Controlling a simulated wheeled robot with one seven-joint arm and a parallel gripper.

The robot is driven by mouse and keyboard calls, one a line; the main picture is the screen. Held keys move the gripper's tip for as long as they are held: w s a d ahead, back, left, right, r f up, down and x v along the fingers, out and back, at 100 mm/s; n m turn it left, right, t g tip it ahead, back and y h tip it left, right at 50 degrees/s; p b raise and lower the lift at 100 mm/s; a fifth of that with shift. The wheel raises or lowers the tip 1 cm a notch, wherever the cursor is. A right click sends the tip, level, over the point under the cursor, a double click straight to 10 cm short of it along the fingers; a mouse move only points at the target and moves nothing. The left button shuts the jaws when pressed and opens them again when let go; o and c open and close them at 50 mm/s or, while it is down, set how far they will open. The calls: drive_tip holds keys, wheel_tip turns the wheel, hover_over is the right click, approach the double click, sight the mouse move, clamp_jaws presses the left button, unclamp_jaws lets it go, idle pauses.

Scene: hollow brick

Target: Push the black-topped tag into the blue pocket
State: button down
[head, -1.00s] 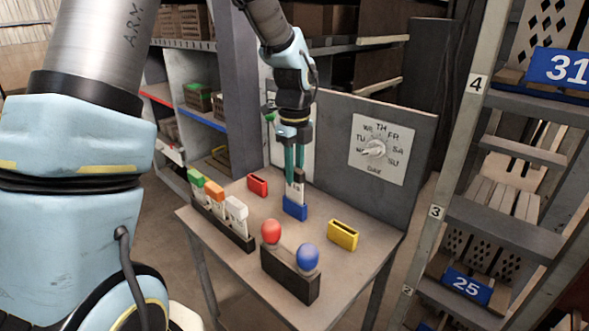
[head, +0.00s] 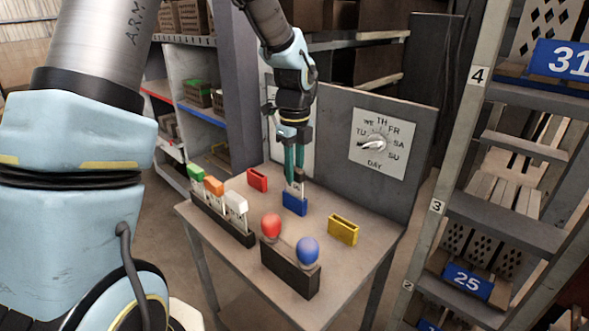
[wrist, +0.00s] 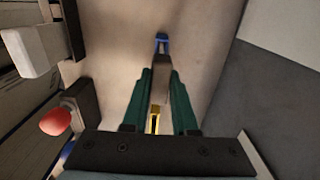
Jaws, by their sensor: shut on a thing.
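My gripper (head: 295,182) points down over the table with its green fingers shut on the black-topped tag (head: 298,188). The tag's white body stands upright at the blue pocket (head: 294,203), its lower end apparently inside the mouth; how deep, I cannot tell. The fingers hide most of the tag's dark top. In the wrist view the dark top (wrist: 162,64) lies between the fingertips, with the blue pocket (wrist: 161,40) beyond it.
A red pocket (head: 257,180) lies behind left and a yellow pocket (head: 343,230) to the right. A dark rack (head: 222,218) holds green-, orange- and white-topped tags. A black block (head: 289,272) with red and blue knobs stands in front. A panel with a day dial (head: 378,143) stands behind.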

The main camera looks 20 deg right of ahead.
drive_tip(key=c, duration=0.6)
unclamp_jaws()
wheel_tip(320, 180, up, 11)
drive_tip(key=shift+f+b, duration=0.1)
drive_tip(key=shift+b, duration=0.6)
